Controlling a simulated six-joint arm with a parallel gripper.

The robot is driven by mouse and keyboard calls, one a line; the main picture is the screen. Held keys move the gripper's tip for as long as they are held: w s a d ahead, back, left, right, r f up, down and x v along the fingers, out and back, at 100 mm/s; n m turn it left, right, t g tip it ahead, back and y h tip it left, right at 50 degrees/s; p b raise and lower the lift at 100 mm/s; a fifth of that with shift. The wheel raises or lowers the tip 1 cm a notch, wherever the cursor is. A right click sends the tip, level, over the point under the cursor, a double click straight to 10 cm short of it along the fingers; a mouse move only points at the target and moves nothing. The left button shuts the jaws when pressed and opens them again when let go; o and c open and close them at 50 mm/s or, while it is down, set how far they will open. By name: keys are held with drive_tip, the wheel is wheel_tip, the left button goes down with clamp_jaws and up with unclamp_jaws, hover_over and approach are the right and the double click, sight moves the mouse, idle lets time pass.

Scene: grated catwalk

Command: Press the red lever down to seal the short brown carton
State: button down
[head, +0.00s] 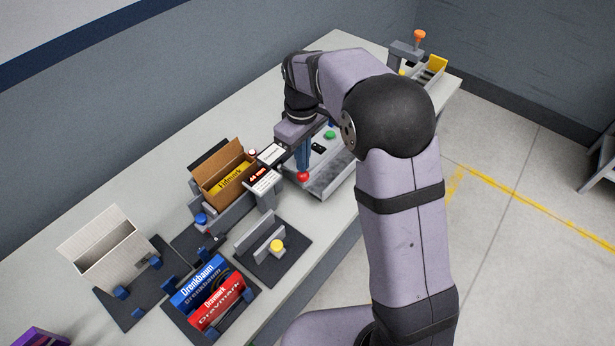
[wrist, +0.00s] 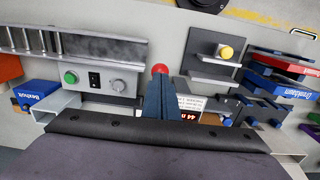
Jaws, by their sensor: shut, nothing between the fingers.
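The red lever shows as a round red knob (head: 303,177) at the near edge of the grey machine, and also in the wrist view (wrist: 160,69). My gripper (head: 302,168) has its blue fingers together and empty, pointing down. The fingertips (wrist: 159,83) are right by the knob; I cannot tell whether they touch it. The short brown carton (head: 204,188) stands left of the machine with its top flaps up and a yellow "Fidmark" item inside. The lever's arm is mostly hidden behind my fingers.
A panel with a green button (wrist: 70,77) and a dial lies beside the knob. White-and-black label boards (head: 263,180) stand between carton and machine. A yellow knob fixture (head: 277,246), blue and red boxes (head: 218,312) and a white carton (head: 112,258) stand nearer left.

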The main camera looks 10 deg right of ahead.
sight(303, 178)
drive_tip(key=shift+f, duration=0.15)
idle(0.3)
drive_tip(key=shift+f+b, duration=2.05)
drive_tip(key=shift+f, duration=1.4)
drive_tip(key=shift+r, duration=0.1)
wheel_tip(303, 178, up, 13)
drive_tip(key=p, duration=1.1)
idle(0.6)
